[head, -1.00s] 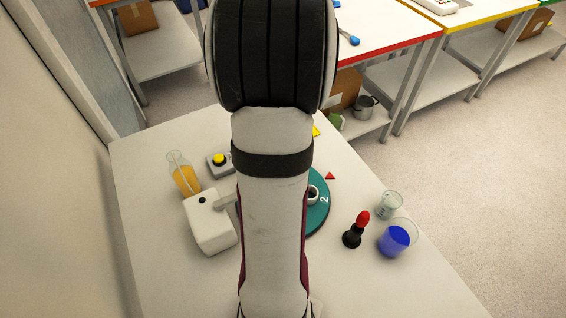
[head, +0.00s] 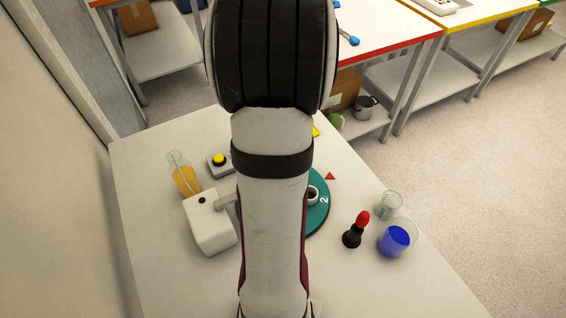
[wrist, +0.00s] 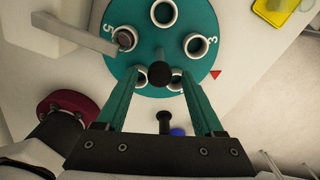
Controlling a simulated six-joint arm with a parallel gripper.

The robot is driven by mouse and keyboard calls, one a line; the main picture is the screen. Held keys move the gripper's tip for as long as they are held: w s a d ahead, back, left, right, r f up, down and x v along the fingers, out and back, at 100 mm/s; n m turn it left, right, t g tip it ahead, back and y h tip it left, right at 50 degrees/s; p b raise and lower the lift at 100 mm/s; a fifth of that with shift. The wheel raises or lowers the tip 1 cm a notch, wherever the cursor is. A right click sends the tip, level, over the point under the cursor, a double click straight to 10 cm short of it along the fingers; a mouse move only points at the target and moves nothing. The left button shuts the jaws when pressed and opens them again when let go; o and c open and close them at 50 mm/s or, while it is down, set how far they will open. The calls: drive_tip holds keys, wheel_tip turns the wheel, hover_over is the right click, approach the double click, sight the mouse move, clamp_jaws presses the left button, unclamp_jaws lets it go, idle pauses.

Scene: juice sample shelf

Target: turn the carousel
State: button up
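The teal carousel (wrist: 185,50) fills the top of the wrist view. It carries several pale ring-shaped cups, a dark central knob (wrist: 164,12) and the numbers 5 and 3. In the head view only its right edge (head: 319,215) shows, with a 2, since my arm hides the rest. My gripper (wrist: 161,76) is open, its two teal fingers spread over the carousel's near edge. A black round-topped peg (wrist: 160,74) appears between the fingertips, with a gap on both sides. I cannot tell the height difference.
A white dispenser (head: 210,222) reaches its grey spout (wrist: 85,36) over the carousel's left. A red triangle (head: 330,176) marks the right side. A yellow button box (head: 219,161), orange juice flask (head: 184,178), red-topped black object (head: 355,232), blue-filled beaker (head: 394,240) and small beaker (head: 387,205) stand around.

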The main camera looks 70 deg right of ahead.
wheel_tip(320, 180, up, 16)
idle(0.5)
drive_tip(key=shift+f, duration=0.1)
drive_tip(key=w+a+f+n+g+y, duration=0.15)
drive_tip(key=w+a+n, duration=0.25)
drive_tip(key=a+n, duration=0.45)
drive_tip(key=w+a+f+n, duration=0.3)
drive_tip(key=a+n, duration=0.4)
drive_tip(key=a, duration=0.2)
drive_tip(key=s+a+f+n+t, duration=0.1)
drive_tip(key=s+a+f+n, duration=0.1)
drive_tip(key=a+n, duration=1.5)
drive_tip(key=n, duration=0.3)
drive_tip(key=shift+s+f, duration=0.15)
drive_tip(key=shift+s, duration=0.2)
